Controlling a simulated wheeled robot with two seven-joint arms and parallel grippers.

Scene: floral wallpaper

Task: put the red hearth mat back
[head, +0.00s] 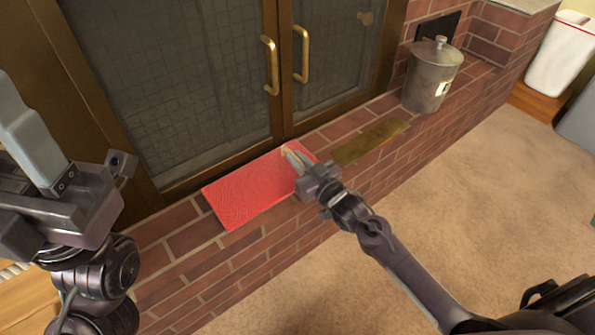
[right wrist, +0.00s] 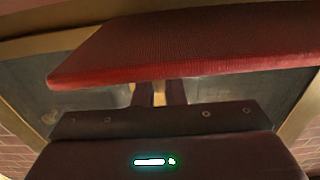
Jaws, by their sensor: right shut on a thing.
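The red hearth mat (head: 245,195) is a flat rectangle over the brick hearth, in front of the glass fireplace doors. My right gripper (head: 293,160) is shut on its right end. In the right wrist view the mat (right wrist: 190,45) spans the upper part, with the fingers (right wrist: 158,93) just below its edge. The fingertips are partly hidden there. I cannot tell whether the mat touches the bricks or is held just above them. My left gripper (head: 35,145) is at the left edge, away from the mat; its jaw opening does not show clearly.
The brick hearth (head: 205,265) runs along the doors (head: 180,80), which have brass handles (head: 270,65). A dull brass-coloured patch (head: 370,141) lies right of the mat. A lidded metal canister (head: 432,78) stands farther right. Beige carpet (head: 470,200) in front is clear. A white bin (head: 562,55) stands far right.

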